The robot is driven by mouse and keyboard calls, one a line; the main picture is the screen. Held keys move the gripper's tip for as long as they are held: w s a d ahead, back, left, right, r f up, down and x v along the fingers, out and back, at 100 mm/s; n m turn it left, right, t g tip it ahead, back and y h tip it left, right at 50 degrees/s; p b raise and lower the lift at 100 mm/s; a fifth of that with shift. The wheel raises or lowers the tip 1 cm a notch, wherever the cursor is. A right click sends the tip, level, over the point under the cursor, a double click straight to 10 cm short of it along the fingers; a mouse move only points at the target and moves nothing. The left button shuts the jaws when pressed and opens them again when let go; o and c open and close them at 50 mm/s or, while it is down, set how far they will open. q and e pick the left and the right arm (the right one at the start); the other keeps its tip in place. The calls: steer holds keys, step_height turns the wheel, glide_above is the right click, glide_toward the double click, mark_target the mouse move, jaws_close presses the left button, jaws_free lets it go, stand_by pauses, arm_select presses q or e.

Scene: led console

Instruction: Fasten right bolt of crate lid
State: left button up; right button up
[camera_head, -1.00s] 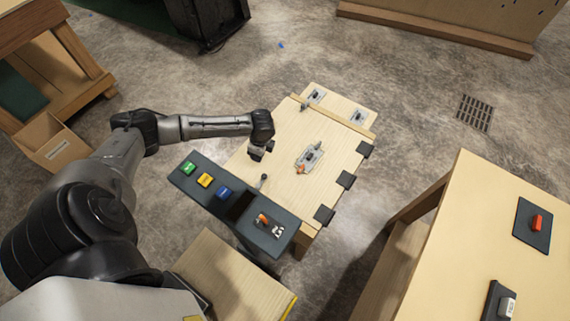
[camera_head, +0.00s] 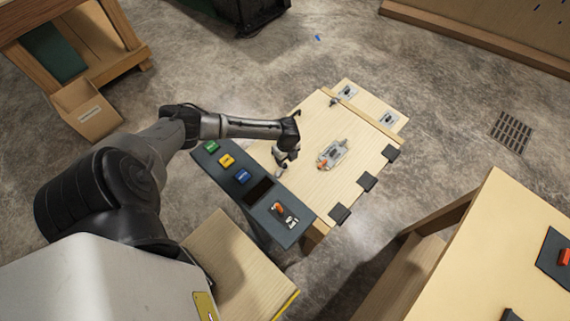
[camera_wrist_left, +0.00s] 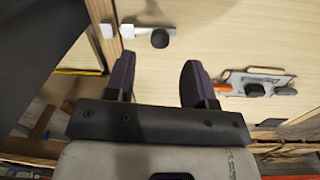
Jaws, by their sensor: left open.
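The crate lid (camera_head: 350,185) is a pale wooden panel lying flat, with a metal plate and orange-handled latch (camera_head: 332,154) in its middle. A small bolt (camera_head: 281,171) sits at the lid's left edge beside the console. In the left wrist view this bolt (camera_wrist_left: 147,31) shows a round dark knob and pale metal blocks. My left gripper (camera_head: 286,157) is over the lid close to this bolt. In the left wrist view its two fingers (camera_wrist_left: 157,72) are apart and empty, with the knob ahead between them. Another bolt (camera_head: 335,101) sits at the lid's far edge. My right gripper is out of view.
A dark console (camera_head: 258,190) with coloured buttons and an orange switch adjoins the lid's left side. Black hinges (camera_head: 367,182) line the right edge. A wooden table (camera_head: 480,250) stands at right. Bare floor lies between them.

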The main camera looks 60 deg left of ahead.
mark_target(285, 165)
arm_select(q)
steer(key=shift+s+f+b, duration=0.15)
steer(key=shift+f+b, duration=0.25)
steer(key=shift+f, duration=2)
steer(key=shift+c, duration=0.3)
jaws_close()
